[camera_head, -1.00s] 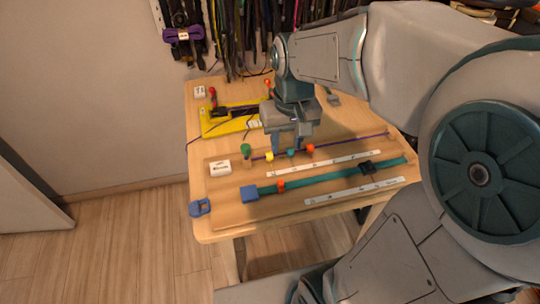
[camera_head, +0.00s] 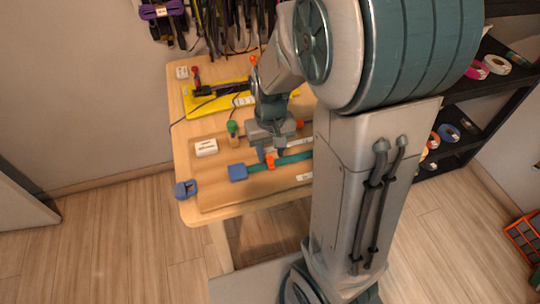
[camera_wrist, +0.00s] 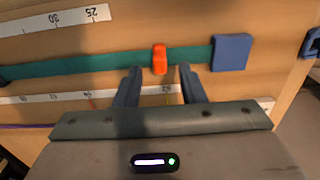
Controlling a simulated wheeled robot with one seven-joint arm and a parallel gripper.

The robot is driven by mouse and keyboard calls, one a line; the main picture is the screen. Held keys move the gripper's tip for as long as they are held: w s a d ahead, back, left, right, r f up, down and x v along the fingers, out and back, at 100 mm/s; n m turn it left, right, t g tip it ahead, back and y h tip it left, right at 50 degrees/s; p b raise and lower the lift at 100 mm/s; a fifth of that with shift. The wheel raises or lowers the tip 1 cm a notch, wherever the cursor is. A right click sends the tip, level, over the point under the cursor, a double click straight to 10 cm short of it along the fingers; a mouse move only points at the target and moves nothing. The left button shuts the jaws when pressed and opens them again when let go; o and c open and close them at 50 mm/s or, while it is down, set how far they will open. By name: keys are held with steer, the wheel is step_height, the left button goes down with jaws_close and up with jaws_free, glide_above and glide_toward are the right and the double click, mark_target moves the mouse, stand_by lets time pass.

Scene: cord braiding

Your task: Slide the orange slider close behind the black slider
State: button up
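The orange slider (camera_head: 270,163) sits on the teal strap (camera_head: 294,158), a short way from the blue end block (camera_head: 237,172). In the wrist view the orange slider (camera_wrist: 160,58) shows upright across the strap, with the blue block (camera_wrist: 231,52) to its right. My gripper (camera_wrist: 159,72) is open and empty, its two fingers apart on either side of the slider's line, tips near the strap's edge. I cannot tell their height above it. A dark piece at the wrist view's left edge, likely the black slider (camera_wrist: 3,75), is cut off; my arm hides that spot in the head view.
White rulers (camera_wrist: 52,22) lie on both sides of the strap. The purple cord's green knob (camera_head: 232,127) and a white box (camera_head: 206,147) stand nearby. A blue clamp (camera_head: 186,189) is at the table's left edge. A yellow tray (camera_head: 205,102) lies behind.

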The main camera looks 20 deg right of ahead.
steer(key=shift+f, duration=0.95)
steer(key=shift+c, duration=0.3)
jaws_close()
